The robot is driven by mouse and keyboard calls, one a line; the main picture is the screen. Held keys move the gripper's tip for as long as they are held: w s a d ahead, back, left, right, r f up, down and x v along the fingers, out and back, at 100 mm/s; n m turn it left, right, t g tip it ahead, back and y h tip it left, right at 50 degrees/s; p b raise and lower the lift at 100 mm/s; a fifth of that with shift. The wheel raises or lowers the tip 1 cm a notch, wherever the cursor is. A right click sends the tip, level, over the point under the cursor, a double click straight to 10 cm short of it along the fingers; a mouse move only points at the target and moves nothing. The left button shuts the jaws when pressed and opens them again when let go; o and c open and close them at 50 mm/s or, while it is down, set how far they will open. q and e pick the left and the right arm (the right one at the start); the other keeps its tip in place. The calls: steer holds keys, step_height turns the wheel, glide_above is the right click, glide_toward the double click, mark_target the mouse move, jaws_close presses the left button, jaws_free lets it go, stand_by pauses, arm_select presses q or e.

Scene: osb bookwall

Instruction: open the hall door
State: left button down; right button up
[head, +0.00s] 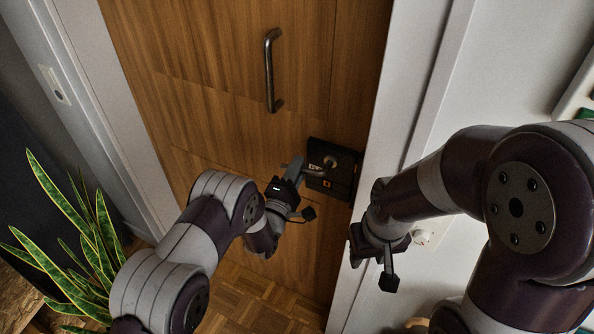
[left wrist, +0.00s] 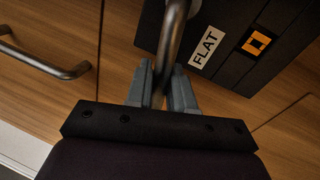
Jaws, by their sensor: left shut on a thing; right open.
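The hall door (head: 215,110) is wood-brown and looks closed in its white frame (head: 415,75). A black lock plate (head: 343,185) sits near its right edge. In the left wrist view the plate (left wrist: 225,70) bears a "FLAT" label and an orange square. A metal lever handle (head: 318,168) comes out of the plate toward the left. My left gripper (head: 291,172) is shut on this lever, whose bar (left wrist: 174,35) runs between the grey fingers in the left wrist view. My right gripper (head: 380,257) is open, in front of the right door frame, apart from the door.
A fixed metal pull bar (head: 271,70) is higher on the door; it also shows in the left wrist view (left wrist: 45,62). A spiky potted plant (head: 85,240) stands at the lower left. A white wall (head: 525,80) is at right. Parquet floor (head: 255,300) is clear before the door.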

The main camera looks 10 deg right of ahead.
mark_target(308, 162)
arm_select(q)
steer(key=shift+s+d+f+n+t+y+b, duration=0.15)
steer(key=shift+f+n+y+b, duration=0.3)
steer(key=shift+n+b, duration=0.45)
steer(key=shift+s+d+f+n+t+y+b, duration=0.1)
steer(key=shift+d+f+n+y+b, duration=0.15)
steer(key=shift+f+n+b, duration=0.7)
steer(key=shift+s+d+f+n+t+y+b, duration=0.15)
steer(key=shift+n+y+b, duration=0.3)
steer(key=shift+n, duration=0.9)
